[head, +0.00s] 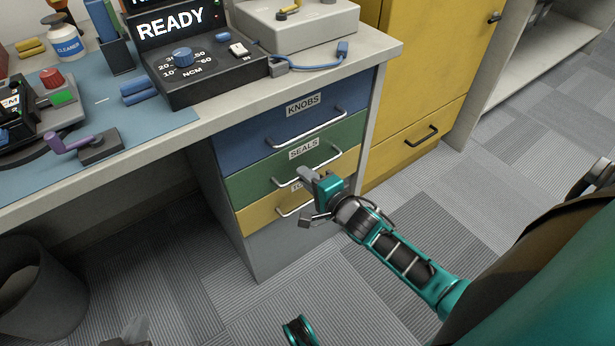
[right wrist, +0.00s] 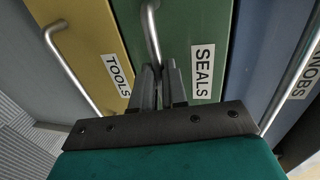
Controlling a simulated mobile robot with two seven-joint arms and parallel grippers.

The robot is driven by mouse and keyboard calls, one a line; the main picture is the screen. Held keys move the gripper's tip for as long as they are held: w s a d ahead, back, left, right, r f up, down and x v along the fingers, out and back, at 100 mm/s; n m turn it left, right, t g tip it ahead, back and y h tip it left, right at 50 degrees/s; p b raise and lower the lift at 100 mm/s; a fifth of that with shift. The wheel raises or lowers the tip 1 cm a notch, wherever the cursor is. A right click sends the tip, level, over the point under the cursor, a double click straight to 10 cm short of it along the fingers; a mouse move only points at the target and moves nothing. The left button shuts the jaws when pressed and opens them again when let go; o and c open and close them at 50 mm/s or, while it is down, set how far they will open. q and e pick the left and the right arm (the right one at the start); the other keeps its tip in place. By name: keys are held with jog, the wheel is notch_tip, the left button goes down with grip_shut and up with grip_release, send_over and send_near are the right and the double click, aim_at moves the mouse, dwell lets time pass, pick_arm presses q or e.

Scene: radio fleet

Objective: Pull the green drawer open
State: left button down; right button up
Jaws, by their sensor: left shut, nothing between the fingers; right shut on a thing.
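The green drawer (head: 250,182), labelled SEALS, sits between the blue drawer and the yellow drawer in the cabinet under the bench. Its front looks about flush with its neighbours. My right gripper (head: 308,174) is shut on the green drawer's metal bar handle (head: 334,154). In the right wrist view the fingers (right wrist: 160,82) close around the lower part of the handle (right wrist: 151,35), beside the SEALS label on the green front (right wrist: 203,20). My left gripper (head: 128,334) shows only partly at the bottom edge, shut and empty, far from the cabinet.
The blue KNOBS drawer (head: 255,130) is above and the yellow TOOLS drawer (head: 262,216) below, each with a bar handle. A yellow cabinet (head: 425,70) stands to the right. A dark bin (head: 35,290) is at lower left. Carpet in front of the drawers is clear apart from my arm.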

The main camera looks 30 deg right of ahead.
jog(key=shift+s, duration=0.1)
grip_shut()
jog(key=f+p+v, duration=0.2)
jog(key=p+v, duration=0.1)
jog(key=v, duration=0.6)
jog(key=f+p+v, duration=0.2)
jog(key=p+v, duration=0.1)
jog(key=v, duration=0.7)
jog(key=s+f+p+v, duration=0.1)
jog(key=f+p+v, duration=0.1)
jog(key=v, duration=0.8)
jog(key=shift+s+p, duration=0.35)
jog(key=shift+p, duration=0.5)
jog(key=shift+r, duration=0.1)
jog(key=o, duration=0.7)
grip_release()
jog(key=shift+c, duration=0.2)
jog(key=a+v, duration=0.1)
jog(key=v, duration=1.1)
jog(key=shift+s+d, duration=0.45)
